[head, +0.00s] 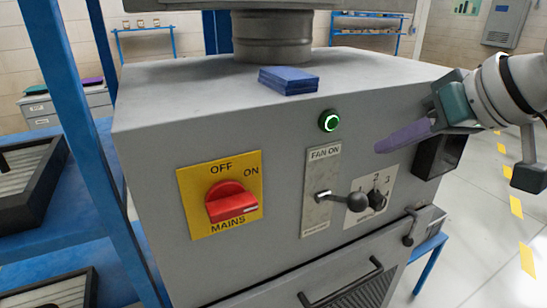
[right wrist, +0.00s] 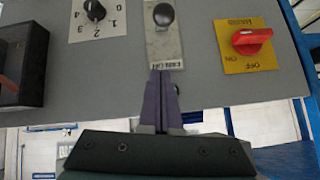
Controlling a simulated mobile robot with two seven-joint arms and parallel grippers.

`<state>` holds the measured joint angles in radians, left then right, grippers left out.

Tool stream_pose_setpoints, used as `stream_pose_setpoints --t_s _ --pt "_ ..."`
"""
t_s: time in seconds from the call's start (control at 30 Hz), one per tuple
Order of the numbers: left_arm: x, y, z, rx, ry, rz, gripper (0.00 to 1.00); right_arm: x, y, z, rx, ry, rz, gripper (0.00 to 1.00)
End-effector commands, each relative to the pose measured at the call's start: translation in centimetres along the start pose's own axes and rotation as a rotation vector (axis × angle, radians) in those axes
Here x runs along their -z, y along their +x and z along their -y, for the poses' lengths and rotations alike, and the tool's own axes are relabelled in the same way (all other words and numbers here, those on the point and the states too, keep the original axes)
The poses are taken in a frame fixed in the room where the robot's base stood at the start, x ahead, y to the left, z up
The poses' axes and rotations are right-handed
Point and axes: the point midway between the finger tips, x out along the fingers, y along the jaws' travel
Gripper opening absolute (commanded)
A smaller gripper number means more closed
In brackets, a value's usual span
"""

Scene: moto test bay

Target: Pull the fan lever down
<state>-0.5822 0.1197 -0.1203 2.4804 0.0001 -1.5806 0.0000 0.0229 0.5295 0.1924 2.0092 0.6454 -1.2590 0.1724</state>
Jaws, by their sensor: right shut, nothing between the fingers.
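The fan lever (head: 357,201) has a black ball knob on a short metal rod. It sticks out from a pale plate (head: 318,225) on the front of the grey machine, around the plate's middle height, below the words "FAN ON". The knob (right wrist: 163,14) also shows at the top of the right wrist view, where the plate appears upside down. My right gripper (head: 383,147) has purple fingers, shut and empty. It is above and to the right of the knob, apart from it. In the right wrist view the fingertips (right wrist: 164,75) overlap the "FAN ON" end of the plate. My left gripper is out of view.
A red mains switch (head: 230,202) on a yellow plate is left of the lever. A numbered dial (head: 376,198) is close on its right. A green-lit button (head: 329,121) is above. A dark box (head: 438,155) and a drawer handle (head: 343,287) stick out nearby.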

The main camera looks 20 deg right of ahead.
Motion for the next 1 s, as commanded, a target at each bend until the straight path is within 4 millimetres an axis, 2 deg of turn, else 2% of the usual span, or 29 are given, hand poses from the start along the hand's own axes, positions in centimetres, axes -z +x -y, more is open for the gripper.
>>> stream_pose_setpoints --t_s 0.57,0.7,0.8,1.0 --pt "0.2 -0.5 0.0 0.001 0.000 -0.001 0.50 0.0 9.5 0.1 0.001 0.000 0.000 0.00" --pt "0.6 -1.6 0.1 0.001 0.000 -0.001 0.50 -2.2 9.8 0.1 0.000 0.000 0.005 0.00" --pt "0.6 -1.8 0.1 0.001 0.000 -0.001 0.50 -3.2 10.1 0.1 0.000 -0.001 0.002 0.00" --pt "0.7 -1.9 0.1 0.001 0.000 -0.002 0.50 -3.9 10.3 0.1 -0.001 -0.001 0.000 0.00"
